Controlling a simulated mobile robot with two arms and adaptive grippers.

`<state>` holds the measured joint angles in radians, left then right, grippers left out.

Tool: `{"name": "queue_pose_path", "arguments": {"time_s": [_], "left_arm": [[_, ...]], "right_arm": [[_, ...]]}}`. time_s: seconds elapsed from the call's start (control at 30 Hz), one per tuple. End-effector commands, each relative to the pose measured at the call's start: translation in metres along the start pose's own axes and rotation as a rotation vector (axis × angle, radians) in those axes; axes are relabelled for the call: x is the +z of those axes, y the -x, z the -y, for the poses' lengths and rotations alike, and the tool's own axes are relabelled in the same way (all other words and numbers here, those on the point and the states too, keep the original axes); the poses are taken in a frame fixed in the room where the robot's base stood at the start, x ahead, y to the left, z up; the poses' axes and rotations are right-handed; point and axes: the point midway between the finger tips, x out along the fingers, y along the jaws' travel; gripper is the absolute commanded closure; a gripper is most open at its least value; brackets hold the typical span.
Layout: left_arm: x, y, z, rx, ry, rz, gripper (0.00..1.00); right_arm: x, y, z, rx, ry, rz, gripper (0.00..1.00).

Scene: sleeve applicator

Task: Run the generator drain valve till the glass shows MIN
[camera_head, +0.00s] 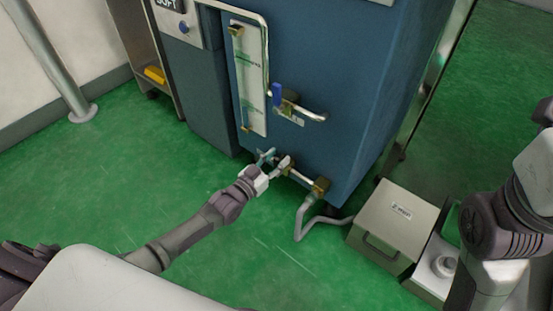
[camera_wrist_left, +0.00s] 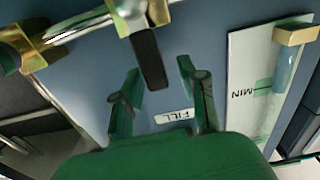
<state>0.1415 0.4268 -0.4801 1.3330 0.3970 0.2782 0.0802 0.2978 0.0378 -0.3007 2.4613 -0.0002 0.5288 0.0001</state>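The blue generator cabinet (camera_head: 345,85) carries a tall sight glass panel (camera_head: 249,80) on its front. In the left wrist view the panel (camera_wrist_left: 243,125) shows a MIN mark, and a blue-grey length of tube (camera_wrist_left: 286,68) runs from a brass fitting to near that mark; the exact level is unclear. The low brass valve (camera_wrist_left: 150,14) has a dark lever (camera_wrist_left: 149,60). My left gripper (camera_head: 266,160) is at this low valve; its fingers (camera_wrist_left: 158,82) are apart, with the lever's end between or just beyond them. Contact cannot be told. My right gripper is out of view.
A blue-handled valve (camera_head: 278,95) with a bent spout sits above the low valve. A FILL label (camera_wrist_left: 174,116) shows between my fingers. A grey hose (camera_head: 301,218) runs from a brass fitting (camera_head: 320,187) toward a grey box (camera_head: 398,222). Green floor on the left is clear.

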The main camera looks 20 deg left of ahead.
Motion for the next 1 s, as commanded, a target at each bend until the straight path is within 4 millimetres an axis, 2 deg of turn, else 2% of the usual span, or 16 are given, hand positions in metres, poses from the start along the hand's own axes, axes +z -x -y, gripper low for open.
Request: {"name": "queue_pose_path", "arguments": {"time_s": [0.27,0.37,0.47,0.8,1.0], "left_arm": [[0.000,0.001,-0.001,0.001,-0.002,0.000,0.54],[0.000,0.006,0.000,0.001,-0.002,0.000,0.54],[0.001,0.021,-0.001,0.001,-0.002,0.003,0.54],[0.001,0.091,-0.001,0.001,-0.002,0.003,0.54],[0.001,0.115,0.000,0.001,-0.002,0.001,0.54]], "right_arm": [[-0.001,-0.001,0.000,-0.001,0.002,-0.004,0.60],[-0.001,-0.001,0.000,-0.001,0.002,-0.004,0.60],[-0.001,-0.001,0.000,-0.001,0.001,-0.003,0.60],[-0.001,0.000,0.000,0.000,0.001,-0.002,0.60],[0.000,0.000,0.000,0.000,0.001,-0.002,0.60]]}}
